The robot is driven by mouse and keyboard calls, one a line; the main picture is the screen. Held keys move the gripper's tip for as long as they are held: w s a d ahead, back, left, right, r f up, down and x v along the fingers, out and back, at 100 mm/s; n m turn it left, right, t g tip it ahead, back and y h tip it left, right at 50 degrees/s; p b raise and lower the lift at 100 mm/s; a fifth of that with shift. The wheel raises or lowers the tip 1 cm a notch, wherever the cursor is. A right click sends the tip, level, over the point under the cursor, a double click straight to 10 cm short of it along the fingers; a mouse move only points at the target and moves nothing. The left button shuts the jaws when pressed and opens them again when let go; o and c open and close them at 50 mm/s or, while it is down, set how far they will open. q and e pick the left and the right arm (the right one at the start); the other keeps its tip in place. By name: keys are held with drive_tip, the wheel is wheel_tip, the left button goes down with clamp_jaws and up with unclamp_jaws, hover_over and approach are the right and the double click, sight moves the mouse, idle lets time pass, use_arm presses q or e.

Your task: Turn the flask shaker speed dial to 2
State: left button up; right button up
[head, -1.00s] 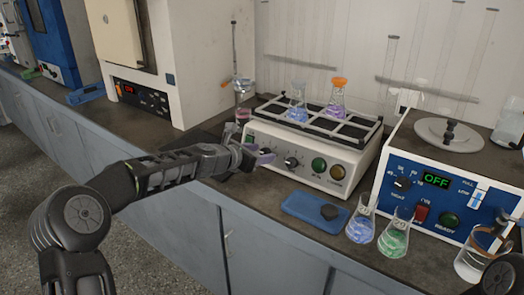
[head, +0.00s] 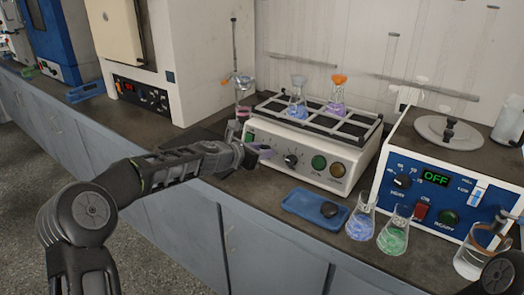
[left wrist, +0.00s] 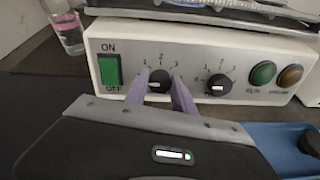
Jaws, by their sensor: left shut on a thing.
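The flask shaker (head: 318,150) is a white box on the bench with a rack on top. Its front shows well in the left wrist view (left wrist: 130,45), with a green ON/OFF switch (left wrist: 109,70), two black dials, and RUN and amber buttons. My left gripper (head: 262,151) is at the left part of this front; its purple fingers (left wrist: 161,96) are shut on the left dial (left wrist: 160,78), one on each side. Numbers 1, 2 and 3 ring this dial; its exact setting is unclear. The right dial (left wrist: 217,84) stands free. My right gripper is out of view.
Flasks with blue (head: 298,98) and purple (head: 336,98) liquid stand in the shaker rack. A blue tray (head: 294,203) lies before the shaker, with blue (head: 360,222) and green (head: 394,236) flasks to its right. A blue-fronted hotplate-like device (head: 450,190) stands at right.

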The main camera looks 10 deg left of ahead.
use_arm(q)
drive_tip(key=shift+m, duration=0.4)
clamp_jaws()
drive_tip(key=m+b, duration=0.2)
drive_tip(key=m, duration=0.1)
drive_tip(key=shift+d+f, duration=0.1)
drive_tip(key=m+b, duration=0.2)
drive_tip(key=m, duration=0.2)
drive_tip(key=shift+s+f+y, duration=0.1)
drive_tip(key=shift+y, duration=0.2)
drive_tip(key=m+b, duration=0.3)
drive_tip(key=m, duration=0.2)
drive_tip(key=shift+m+b, duration=0.35)
drive_tip(key=shift+m, duration=0.05)
drive_tip(key=shift+m+y+b, duration=0.3)
drive_tip(key=shift+m+b, duration=0.85)
drive_tip(key=shift+m, duration=0.75)
drive_tip(key=o, duration=1.1)
unclamp_jaws()
